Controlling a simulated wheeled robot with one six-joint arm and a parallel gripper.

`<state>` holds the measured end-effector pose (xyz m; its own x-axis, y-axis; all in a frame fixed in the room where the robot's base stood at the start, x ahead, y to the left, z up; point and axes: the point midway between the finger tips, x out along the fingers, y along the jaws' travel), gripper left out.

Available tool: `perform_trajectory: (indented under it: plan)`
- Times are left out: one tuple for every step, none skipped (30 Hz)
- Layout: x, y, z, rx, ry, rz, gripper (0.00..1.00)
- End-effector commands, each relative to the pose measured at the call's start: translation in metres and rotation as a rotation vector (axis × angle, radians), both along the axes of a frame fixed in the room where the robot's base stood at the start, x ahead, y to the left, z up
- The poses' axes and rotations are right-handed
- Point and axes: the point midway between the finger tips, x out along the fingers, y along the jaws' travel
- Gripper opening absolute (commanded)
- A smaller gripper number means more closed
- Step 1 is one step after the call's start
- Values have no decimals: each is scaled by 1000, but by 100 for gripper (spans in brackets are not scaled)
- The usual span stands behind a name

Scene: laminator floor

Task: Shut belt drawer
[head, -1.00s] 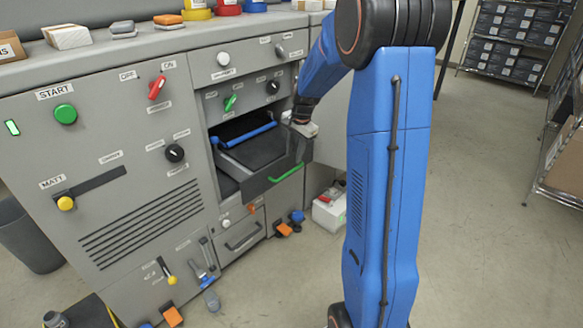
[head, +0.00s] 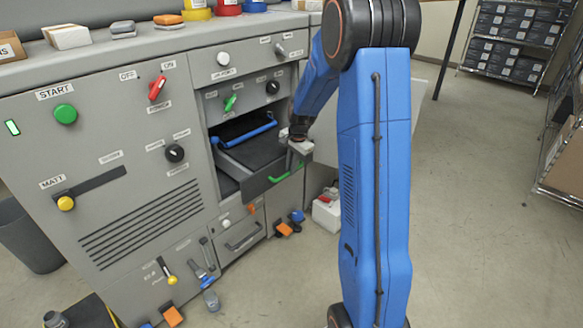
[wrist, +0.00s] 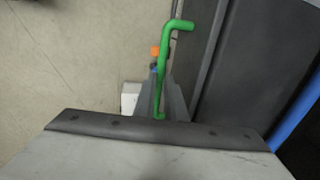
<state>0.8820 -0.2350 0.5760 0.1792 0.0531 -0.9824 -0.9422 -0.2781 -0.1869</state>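The belt drawer (head: 258,150) is pulled out of the grey machine, with a dark inside and a blue bar (head: 245,135) across its back. Its green handle (head: 286,173) is on the drawer front; in the wrist view the green handle (wrist: 163,62) runs up from between my fingers and bends right at its top. My gripper (head: 298,156) is at the right part of the drawer front, over the handle. In the wrist view my gripper (wrist: 161,98) is open, with one finger on each side of the handle. Contact with the handle cannot be told.
A lower drawer (head: 242,236) is below, with orange and blue items near the floor. Shelves with dark boxes (head: 508,45) stand at the back right.

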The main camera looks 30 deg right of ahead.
Motion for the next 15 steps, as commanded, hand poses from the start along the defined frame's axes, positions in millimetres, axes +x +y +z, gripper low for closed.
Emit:
perform_trajectory:
  plan:
    - [0,0,0,0,0,0,0]
    - [0,0,0,0,0,0,0]
    - [0,0,0,0,0,0,0]
    - [0,0,0,0,0,0,0]
    - [0,0,0,0,0,0,0]
    - [0,0,0,0,0,0,0]
    - [1,0,0,0,0,0,0]
    - [2,1,0,0,0,0,0]
    - [5,2,0,0,0,0,0]
    - [7,2,0,0,0,0,0]
    - [11,3,0,0,0,1,0]
    - [16,5,0,-1,-1,2,0]
    - [21,6,0,-1,-2,2,0]
    - [27,8,0,-1,-1,2,0]
    - [35,11,0,-1,-1,3,0]
